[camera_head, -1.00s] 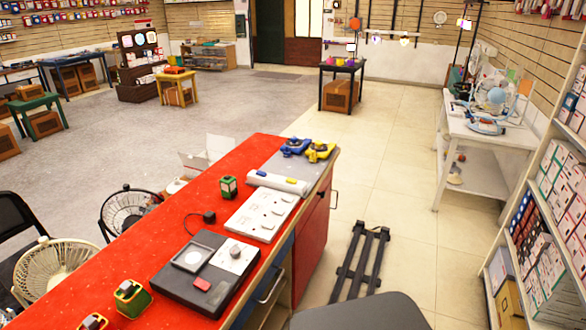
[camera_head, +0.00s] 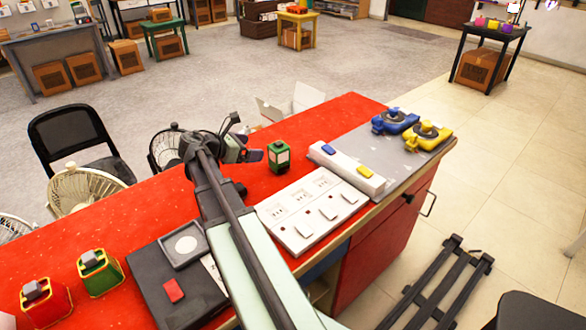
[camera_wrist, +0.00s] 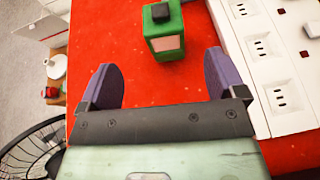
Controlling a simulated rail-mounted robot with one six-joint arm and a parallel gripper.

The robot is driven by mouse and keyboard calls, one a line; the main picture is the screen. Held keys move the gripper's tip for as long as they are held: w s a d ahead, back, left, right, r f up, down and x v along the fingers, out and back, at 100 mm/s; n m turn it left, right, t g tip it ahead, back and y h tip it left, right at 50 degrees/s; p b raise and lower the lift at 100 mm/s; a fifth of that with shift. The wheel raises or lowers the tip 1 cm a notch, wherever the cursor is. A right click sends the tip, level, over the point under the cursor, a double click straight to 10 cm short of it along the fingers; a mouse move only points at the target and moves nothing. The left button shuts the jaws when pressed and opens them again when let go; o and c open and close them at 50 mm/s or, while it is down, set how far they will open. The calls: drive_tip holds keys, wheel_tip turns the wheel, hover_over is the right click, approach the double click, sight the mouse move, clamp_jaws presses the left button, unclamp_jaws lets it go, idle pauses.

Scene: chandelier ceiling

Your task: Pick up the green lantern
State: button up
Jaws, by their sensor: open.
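A green lantern (camera_head: 279,156) with a dark top and a pale panel stands upright on the red counter (camera_head: 330,115), left of the white socket board. It also shows in the wrist view (camera_wrist: 165,35), ahead of my gripper and roughly centred between the fingers. My gripper (camera_wrist: 159,65) is open, with two purple fingers spread and nothing between them. In the head view my gripper (camera_head: 252,155) is just left of the lantern. A second lantern, green with yellow edges (camera_head: 99,274), stands at the counter's left, beside a red one (camera_head: 46,302).
A white socket board (camera_head: 312,210) lies right of the lantern. Behind it are a white strip with blue and yellow buttons (camera_head: 346,172) and blue (camera_head: 394,121) and yellow (camera_head: 428,135) devices. A black unit (camera_head: 150,284) lies by my arm. Fans and a black chair (camera_head: 75,135) stand beyond the counter.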

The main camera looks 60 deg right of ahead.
sight(275, 146)
drive_tip(key=b+x, duration=0.2)
drive_tip(key=x, duration=0.3)
drive_tip(key=shift+s, duration=0.1)
drive_tip(key=shift+s+d, duration=0.15)
drive_tip(key=shift+d, duration=0.2)
drive_tip(key=b+x, duration=0.1)
drive_tip(key=x, duration=0.4)
drive_tip(key=shift+s+d+r+b, duration=0.1)
drive_tip(key=shift+s+r+b, duration=0.1)
drive_tip(key=shift+b, duration=0.1)
drive_tip(key=c, duration=1.6)
drive_tip(key=shift+c, duration=0.2)
wheel_tip(275, 146, up, 20)
drive_tip(key=p, duration=2)
